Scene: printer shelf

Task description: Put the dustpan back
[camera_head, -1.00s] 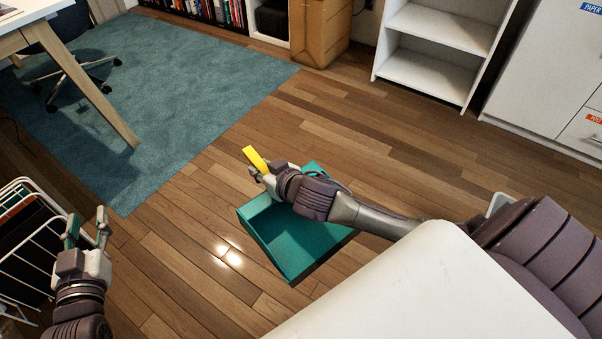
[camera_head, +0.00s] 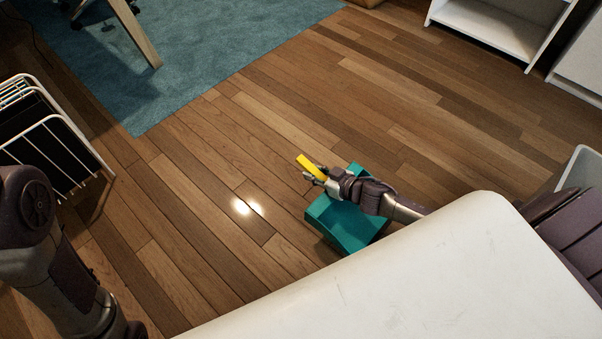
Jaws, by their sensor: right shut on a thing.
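The dustpan (camera_head: 333,222) is a teal tray with a yellow handle end (camera_head: 311,167). It shows right of centre in the head view, over the wooden floor. My right gripper (camera_head: 316,177) is shut on the dustpan by its handle. The gripper and my right forearm hide part of the handle and of the tray's far side. I cannot tell whether the tray touches the floor. My left arm shows at the lower left, but its gripper is not in view.
A white wire rack (camera_head: 58,140) with dark contents stands at the left. A blue rug (camera_head: 205,50) and a desk leg (camera_head: 135,35) are at the back left. A white shelf (camera_head: 490,35) is at the back right. A grey bin (camera_head: 583,165) stands at the right edge. The middle floor is clear.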

